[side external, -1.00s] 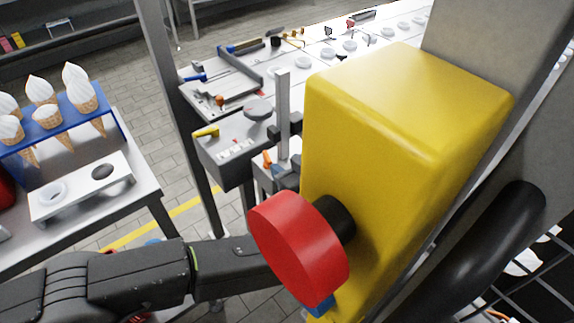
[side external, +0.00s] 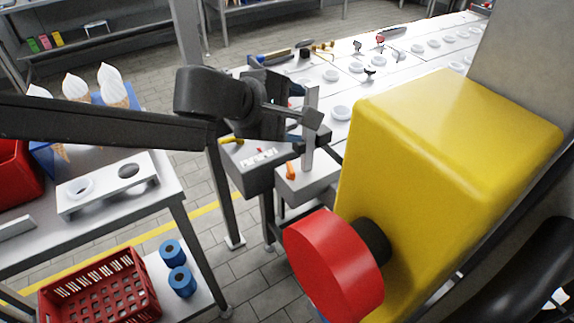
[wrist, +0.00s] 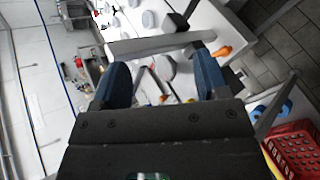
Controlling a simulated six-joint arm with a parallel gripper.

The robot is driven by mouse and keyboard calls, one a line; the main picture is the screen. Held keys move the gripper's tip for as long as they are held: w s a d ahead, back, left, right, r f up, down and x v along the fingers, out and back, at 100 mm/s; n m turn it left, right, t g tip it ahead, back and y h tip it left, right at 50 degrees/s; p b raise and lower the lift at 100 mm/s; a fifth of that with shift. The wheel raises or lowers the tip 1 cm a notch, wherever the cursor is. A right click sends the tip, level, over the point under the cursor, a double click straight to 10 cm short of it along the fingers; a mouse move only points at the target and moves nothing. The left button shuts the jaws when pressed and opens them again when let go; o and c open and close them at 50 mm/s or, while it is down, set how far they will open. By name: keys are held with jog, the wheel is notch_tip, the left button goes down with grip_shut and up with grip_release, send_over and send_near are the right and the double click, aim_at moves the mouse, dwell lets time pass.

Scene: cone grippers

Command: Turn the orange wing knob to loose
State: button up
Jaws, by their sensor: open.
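The orange wing knob (side external: 290,170) is small in the side view, low beside an upright grey post (side external: 309,150) on a grey base. In the wrist view an orange part (wrist: 222,52) shows near the right end of the post, just beyond the right finger. My gripper (side external: 300,113) is at the upper part of the post, above the knob. In the wrist view my gripper (wrist: 160,70) has its two blue fingers wide apart, with the post crossing beyond them. Nothing is seen held. Whether a finger touches the post cannot be told.
A large yellow box (side external: 450,130) with a red round button (side external: 333,265) fills the right foreground. A grey box with a yellow lever (side external: 231,140) stands left of the post. A red crate (side external: 100,290) and blue rolls (side external: 182,281) are at lower left.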

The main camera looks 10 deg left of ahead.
jog(key=a+f+n+g+h, duration=0.2)
jog(key=a+f+n+h, duration=0.15)
jog(key=a+f, duration=0.45)
jog(key=n+h, duration=0.2)
jog(key=n, duration=0.2)
send_near(290, 166)
jog(key=shift+g, duration=0.4)
jog(key=x, duration=0.9)
jog(key=shift+w+d, duration=0.1)
jog(key=shift+w, duration=0.15)
jog(key=c, duration=0.9)
jog(key=shift+r, duration=0.1)
jog(key=shift+d+n+t+y, duration=0.1)
jog(key=shift+n+t+y, duration=0.2)
jog(key=shift+t, duration=0.2)
jog(key=shift+n+t, duration=0.4)
jog(key=shift+n, duration=0.05)
